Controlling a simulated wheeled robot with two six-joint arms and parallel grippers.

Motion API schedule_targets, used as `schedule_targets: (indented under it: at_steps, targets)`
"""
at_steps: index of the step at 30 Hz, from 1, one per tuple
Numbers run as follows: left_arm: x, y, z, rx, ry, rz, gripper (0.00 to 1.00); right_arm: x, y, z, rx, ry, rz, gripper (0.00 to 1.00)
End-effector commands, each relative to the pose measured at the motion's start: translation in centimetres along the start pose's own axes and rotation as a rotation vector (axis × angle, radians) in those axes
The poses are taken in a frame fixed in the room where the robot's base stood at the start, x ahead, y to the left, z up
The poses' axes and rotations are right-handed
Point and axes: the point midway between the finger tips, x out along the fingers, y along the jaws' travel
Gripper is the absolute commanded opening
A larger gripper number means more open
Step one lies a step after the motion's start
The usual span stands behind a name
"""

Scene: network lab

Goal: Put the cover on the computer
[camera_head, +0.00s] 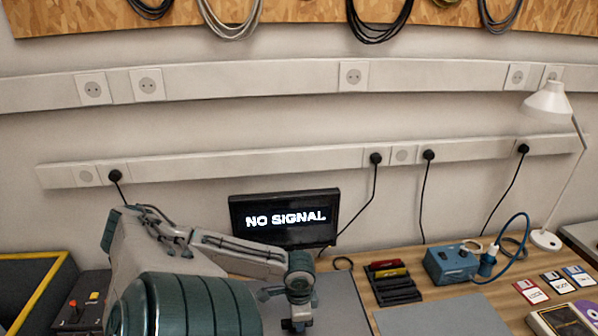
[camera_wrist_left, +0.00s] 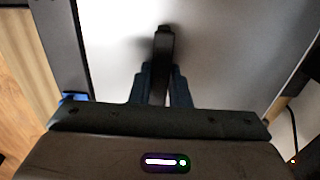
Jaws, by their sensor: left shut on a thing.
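My left arm comes in from the left in the head view, and its gripper (camera_head: 293,325) is at the bottom edge, above a grey flat surface (camera_head: 345,305). In the left wrist view the gripper (camera_wrist_left: 165,80) is shut on a narrow black handle (camera_wrist_left: 164,42). A smooth light-grey panel (camera_wrist_left: 225,50), which looks like the cover, spreads behind the handle. I cannot tell whether the handle is fixed to this panel. A dark edge (camera_wrist_left: 62,45) runs along the panel's left side. I cannot make out the open computer. My right gripper is not in view.
A "NO SIGNAL" monitor (camera_head: 284,218) stands at the back. To its right are a dark rack (camera_head: 393,284), a blue box (camera_head: 450,264), a white lamp (camera_head: 548,100) and several floppy disks (camera_head: 531,291). A grey sheet (camera_head: 445,318) lies at the front right.

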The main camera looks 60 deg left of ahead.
Motion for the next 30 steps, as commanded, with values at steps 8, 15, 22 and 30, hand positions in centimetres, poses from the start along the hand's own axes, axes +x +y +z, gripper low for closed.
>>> schedule_targets:
  at_steps: [8, 15, 22, 30]
  targets:
    - [-0.10, -0.02, -0.05, 0.000, 0.001, 0.000, 0.00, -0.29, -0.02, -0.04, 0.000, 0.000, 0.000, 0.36]
    - [-0.03, -0.03, -0.04, 0.001, 0.000, 0.000, 0.00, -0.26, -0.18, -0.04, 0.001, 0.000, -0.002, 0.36]
    - [0.11, -0.03, -0.03, 0.001, 0.000, 0.000, 0.00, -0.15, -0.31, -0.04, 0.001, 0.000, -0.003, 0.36]
    - [0.44, -0.03, -0.03, 0.001, 0.000, 0.000, 0.00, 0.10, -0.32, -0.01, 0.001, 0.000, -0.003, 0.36]
